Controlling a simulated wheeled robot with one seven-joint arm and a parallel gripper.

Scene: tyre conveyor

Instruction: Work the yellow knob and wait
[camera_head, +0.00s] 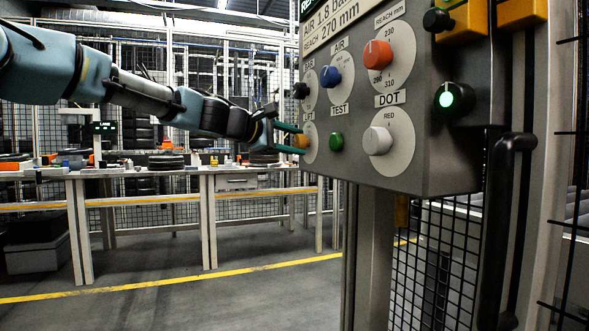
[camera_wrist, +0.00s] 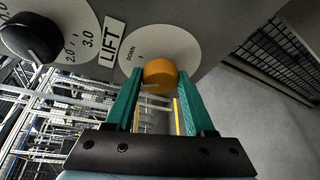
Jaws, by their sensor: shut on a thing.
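The yellow knob (camera_wrist: 160,74) sits on a round white dial marked DOWN, beside the label LIFT, on the grey control panel (camera_head: 432,160). In the head view the knob (camera_head: 302,141) is at the panel's lower left, partly covered by my fingers. My gripper (camera_wrist: 161,92) has green fingers on both sides of the knob and is shut on it. In the head view my gripper (camera_head: 290,138) reaches in from the left. A small line mark shows on the knob's face in the wrist view; its exact setting is hard to read.
Near the yellow knob are a black knob (camera_wrist: 30,38), a blue knob (camera_head: 330,77), a green button (camera_head: 336,141), a red knob (camera_head: 378,54) and a white knob (camera_head: 377,140). A workbench (camera_head: 190,172) with tyres stands behind.

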